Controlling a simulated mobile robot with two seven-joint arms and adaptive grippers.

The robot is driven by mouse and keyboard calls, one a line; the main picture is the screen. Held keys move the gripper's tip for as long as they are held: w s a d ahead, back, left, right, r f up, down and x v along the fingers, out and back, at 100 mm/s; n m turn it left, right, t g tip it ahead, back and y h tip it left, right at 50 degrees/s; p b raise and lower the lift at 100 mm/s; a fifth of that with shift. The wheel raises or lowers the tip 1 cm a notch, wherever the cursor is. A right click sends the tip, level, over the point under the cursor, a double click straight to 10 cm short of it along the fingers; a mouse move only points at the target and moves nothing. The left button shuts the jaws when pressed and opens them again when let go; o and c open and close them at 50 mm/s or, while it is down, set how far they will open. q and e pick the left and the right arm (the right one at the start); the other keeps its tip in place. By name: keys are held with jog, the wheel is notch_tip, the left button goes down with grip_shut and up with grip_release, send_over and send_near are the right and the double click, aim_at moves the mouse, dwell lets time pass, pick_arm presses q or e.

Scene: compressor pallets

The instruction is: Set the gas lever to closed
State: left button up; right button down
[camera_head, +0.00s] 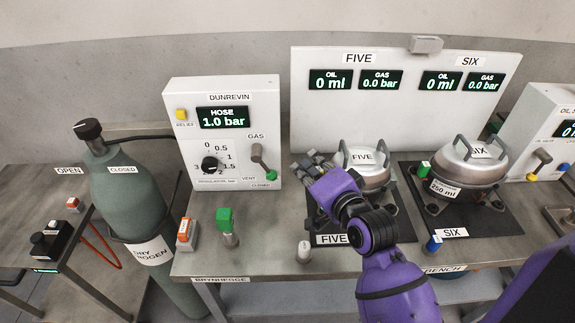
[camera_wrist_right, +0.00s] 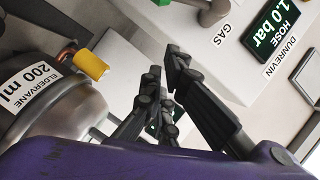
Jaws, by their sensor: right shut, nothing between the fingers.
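The gas lever (camera_head: 262,160) is on the right side of the white DUNREVIN panel (camera_head: 181,130), under the GAS label. Its green end points down and a little right, near the VENT and CLOSED labels. In the right wrist view, the lever's grey part (camera_wrist_right: 211,10) and green end (camera_wrist_right: 163,2) are cut by the top edge. My right gripper (camera_head: 303,170) is shut and empty, in front of the panel and right of the lever, apart from it. Its dark fingers (camera_wrist_right: 162,95) show in the wrist view. My left gripper is not in view.
The hose display (camera_head: 222,118) reads 1.0 bar. The FIVE vessel (camera_head: 372,160) stands close behind and right of my right gripper. A green-topped fitting (camera_head: 225,220) and an orange-and-white block (camera_head: 185,233) stand on the bench. A gas cylinder (camera_head: 130,200) stands at left.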

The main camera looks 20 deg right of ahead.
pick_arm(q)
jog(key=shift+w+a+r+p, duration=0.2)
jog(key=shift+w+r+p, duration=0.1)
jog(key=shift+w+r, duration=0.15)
pick_arm(e)
jog(key=w+a, duration=0.1)
jog(key=w+a+f, duration=0.2)
jog(key=a, duration=0.1)
jog(key=shift+w+f, duration=0.25)
jog(key=shift+w, duration=0.05)
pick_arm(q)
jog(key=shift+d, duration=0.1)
pick_arm(e)
jog(key=shift+d, duration=0.1)
